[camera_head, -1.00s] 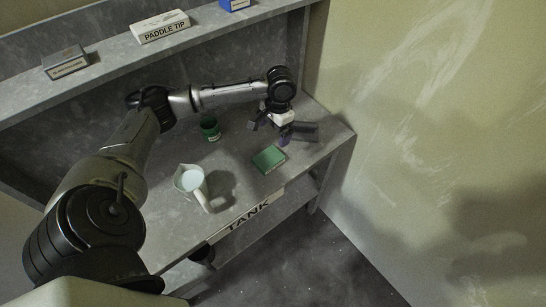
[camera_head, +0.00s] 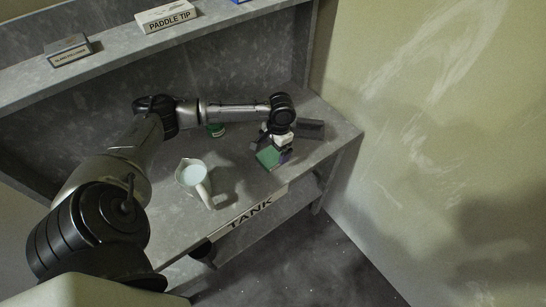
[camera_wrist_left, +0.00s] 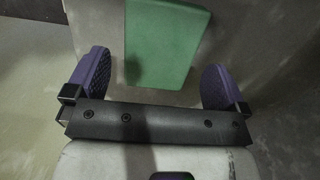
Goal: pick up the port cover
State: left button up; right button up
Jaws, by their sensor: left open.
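A flat green block (camera_head: 268,157) lies on the grey bench near its front right. No label on it can be read, and I cannot tell for sure that it is the port cover. My left gripper (camera_head: 273,153) is low over this block and partly hides it. In the left wrist view the green block (camera_wrist_left: 163,42) lies between the two purple-padded fingers of the left gripper (camera_wrist_left: 157,80). The fingers are open, with a gap to the block on each side. My right gripper is not in view.
A white jug (camera_head: 192,175) stands left of the block. A green tub (camera_head: 216,130) is partly behind my arm. A dark grey item (camera_head: 311,128) lies to the right.

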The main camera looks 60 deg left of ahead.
aim_at(273, 157)
pick_arm(q)
jog(key=f, duration=0.3)
jog(key=shift+s, duration=0.25)
jog(key=shift+r, duration=0.15)
jog(key=c, duration=1)
jog(key=shift+r, duration=0.15)
